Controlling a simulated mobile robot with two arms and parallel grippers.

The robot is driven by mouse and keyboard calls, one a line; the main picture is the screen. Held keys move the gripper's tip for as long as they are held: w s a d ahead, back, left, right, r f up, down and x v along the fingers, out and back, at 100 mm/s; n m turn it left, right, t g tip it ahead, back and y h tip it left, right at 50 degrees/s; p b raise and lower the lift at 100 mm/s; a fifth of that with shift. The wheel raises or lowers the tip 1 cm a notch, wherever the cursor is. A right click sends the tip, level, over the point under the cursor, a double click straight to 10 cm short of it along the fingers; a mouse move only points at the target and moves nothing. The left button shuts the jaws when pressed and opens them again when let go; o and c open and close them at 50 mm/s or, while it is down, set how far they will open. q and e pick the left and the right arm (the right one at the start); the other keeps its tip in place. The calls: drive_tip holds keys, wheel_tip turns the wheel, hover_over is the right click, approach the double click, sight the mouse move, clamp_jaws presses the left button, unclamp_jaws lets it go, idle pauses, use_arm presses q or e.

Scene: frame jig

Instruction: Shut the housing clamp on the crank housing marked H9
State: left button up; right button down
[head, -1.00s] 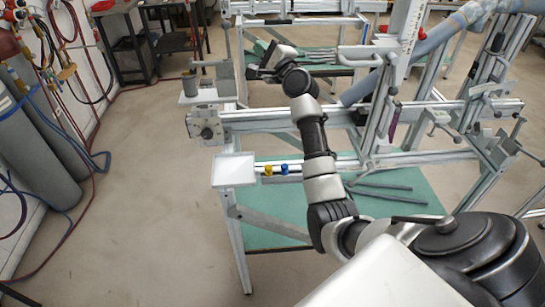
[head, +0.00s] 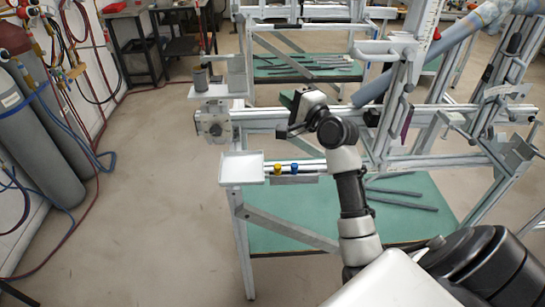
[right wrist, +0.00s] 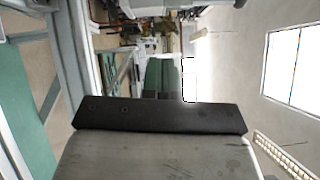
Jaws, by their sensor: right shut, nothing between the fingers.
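A grey metal block with a round hub (head: 213,124), possibly the crank housing, sits at the left end of the long rail. No H9 mark is readable, and I cannot tell which part is its clamp or how it stands. My right gripper (head: 288,101) is above the rail, right of that block and apart from it. It is shut and empty, its green-and-dark fingers pointing left. The fingers also show in the right wrist view (right wrist: 164,78) beyond a dark bar. My left gripper is not in view.
A shelf with a dark cylinder (head: 201,79) stands above the block. Upright posts with clamp handles (head: 388,50) stand to the right. Gas cylinders (head: 40,130) line the left wall; floor between is clear.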

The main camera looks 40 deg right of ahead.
drive_tip(key=s+a+f+n+g, duration=0.3)
drive_tip(key=a+f+n+g, duration=0.25)
drive_tip(key=f, duration=0.65)
drive_tip(key=s+a+f+n+g, duration=0.4)
drive_tip(key=s+a+f+n, duration=0.45)
drive_tip(key=s+f, duration=0.2)
drive_tip(key=s+a+f+n+g, duration=0.1)
drive_tip(key=s+a+n+g, duration=0.25)
drive_tip(key=s, duration=0.55)
drive_tip(key=s+a+n+g, duration=0.2)
drive_tip(key=s+a+n, duration=0.15)
drive_tip(key=s, duration=0.55)
wheel_tip(320, 180, down, 28)
drive_tip(key=s+d+g, duration=0.1)
drive_tip(key=s+d+f+g+h, duration=0.1)
drive_tip(key=s+d+f, duration=0.1)
drive_tip(key=s+f, duration=1.2)
drive_tip(key=shift+s+d+f+n+g, duration=0.3)
drive_tip(key=shift+s+d, duration=0.1)
drive_tip(key=shift+s, duration=0.5)
